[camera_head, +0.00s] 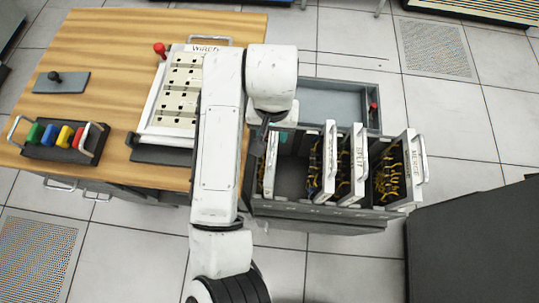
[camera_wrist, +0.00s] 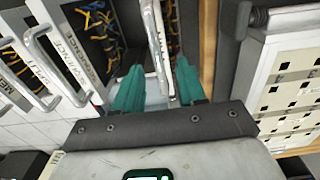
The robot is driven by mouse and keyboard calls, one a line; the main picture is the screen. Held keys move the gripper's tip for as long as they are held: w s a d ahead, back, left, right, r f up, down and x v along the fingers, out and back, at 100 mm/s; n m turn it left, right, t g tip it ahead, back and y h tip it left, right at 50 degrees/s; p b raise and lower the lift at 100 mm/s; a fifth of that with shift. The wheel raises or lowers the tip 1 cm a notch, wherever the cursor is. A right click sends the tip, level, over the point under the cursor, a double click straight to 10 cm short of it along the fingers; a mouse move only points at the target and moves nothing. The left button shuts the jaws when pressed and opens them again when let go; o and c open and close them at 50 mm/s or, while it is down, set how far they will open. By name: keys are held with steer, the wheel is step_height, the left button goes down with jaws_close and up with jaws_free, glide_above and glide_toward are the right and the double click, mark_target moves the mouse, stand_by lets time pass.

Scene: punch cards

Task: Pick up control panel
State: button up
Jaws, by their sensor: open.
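Several upright control panels with white edges, silver handles and yellow-black wiring stand in a grey rack (camera_head: 330,212). The leftmost control panel (camera_head: 269,165) stands apart from the others, partly behind my arm in the head view. In the wrist view my gripper (camera_wrist: 160,88) is open, its teal fingers on either side of a silver panel handle (camera_wrist: 153,35). I cannot tell whether either finger touches it. In the head view my arm hides most of the gripper. The rightmost panel (camera_head: 400,170) and a middle one (camera_head: 357,165) carry printed labels.
A wooden desk (camera_head: 110,50) at left holds a slotted white board (camera_head: 172,95), a tray of coloured handles (camera_head: 62,140) and a grey plate with a black knob (camera_head: 60,80). A shallow grey tray (camera_head: 335,103) lies behind the rack. A dark cabinet (camera_head: 470,245) stands at lower right.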

mark_target(272, 140)
steer(key=shift+s+f, duration=0.15)
steer(key=shift+f, duration=1)
steer(key=shift+s+f, duration=0.1)
steer(key=shift+f, duration=1.05)
jaws_close()
steer(key=shift+w+r, duration=0.1)
steer(key=shift+r, duration=0.05)
